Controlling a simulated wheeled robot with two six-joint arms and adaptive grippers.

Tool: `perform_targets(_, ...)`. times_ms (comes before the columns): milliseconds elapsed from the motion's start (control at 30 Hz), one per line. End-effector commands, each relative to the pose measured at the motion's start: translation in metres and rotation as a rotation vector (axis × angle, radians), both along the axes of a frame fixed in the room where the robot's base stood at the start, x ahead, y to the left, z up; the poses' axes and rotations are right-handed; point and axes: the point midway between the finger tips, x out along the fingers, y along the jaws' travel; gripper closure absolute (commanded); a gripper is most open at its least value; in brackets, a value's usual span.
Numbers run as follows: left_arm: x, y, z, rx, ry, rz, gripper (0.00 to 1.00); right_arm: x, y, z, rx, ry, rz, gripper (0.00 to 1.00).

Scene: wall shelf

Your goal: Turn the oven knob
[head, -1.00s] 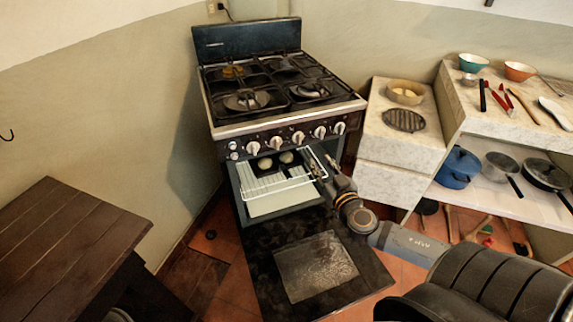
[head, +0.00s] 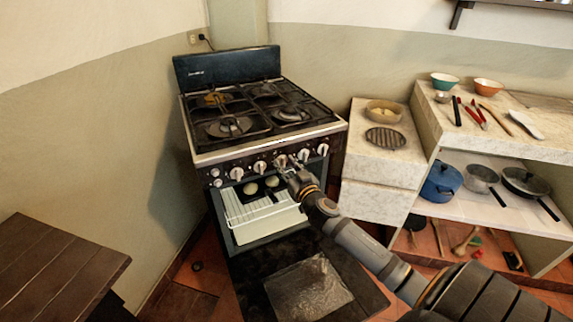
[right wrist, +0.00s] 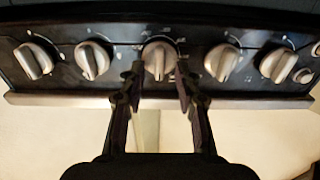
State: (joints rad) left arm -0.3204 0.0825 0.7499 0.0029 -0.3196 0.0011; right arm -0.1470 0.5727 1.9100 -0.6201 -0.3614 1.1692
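The oven (head: 262,145) has a row of several pale knobs along its dark front panel. The middle knob shows in the right wrist view (right wrist: 158,57), with its grip ridge pointing up and down the picture. My right gripper (head: 284,165) is at the panel in front of this middle knob. In the right wrist view its fingertips (right wrist: 159,76) stand on either side of the knob, with the knob between them. The fingers look open; I cannot tell whether they touch the knob. The head view partly hides this knob behind the gripper. My left gripper is not in view.
The oven door (head: 308,287) hangs open below, with a wire rack (head: 262,213) inside. A marble counter (head: 372,165) stands to the right, with pots on a shelf beyond. A dark wooden table (head: 62,262) is at the lower left.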

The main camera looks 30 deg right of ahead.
Motion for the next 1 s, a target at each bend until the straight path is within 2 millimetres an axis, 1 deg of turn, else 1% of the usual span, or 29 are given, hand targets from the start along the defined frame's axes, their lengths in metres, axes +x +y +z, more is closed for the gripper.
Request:
perform_targets(200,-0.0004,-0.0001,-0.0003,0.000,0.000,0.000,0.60,0.0004,-0.0002,-0.0007,-0.001,0.001,0.000,0.67)
perform_targets(267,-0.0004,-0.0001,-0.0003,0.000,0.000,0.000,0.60,0.0003,-0.0001,-0.0007,-0.001,0.001,0.000,0.74)
perform_targets(400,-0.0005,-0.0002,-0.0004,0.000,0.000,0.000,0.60,0.0002,-0.0002,-0.0007,-0.001,0.001,0.000,0.93)
perform_targets(467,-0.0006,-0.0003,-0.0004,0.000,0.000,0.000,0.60,0.0002,-0.0001,-0.0007,-0.001,0.001,0.000,1.00)
perform_targets(767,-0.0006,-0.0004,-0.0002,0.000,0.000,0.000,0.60,0.0001,0.0000,-0.0008,-0.007,0.002,0.000,1.00)
perform_targets(1000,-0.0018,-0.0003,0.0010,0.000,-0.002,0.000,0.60,0.0002,0.0004,-0.0005,-0.085,0.014,-0.001,1.00)
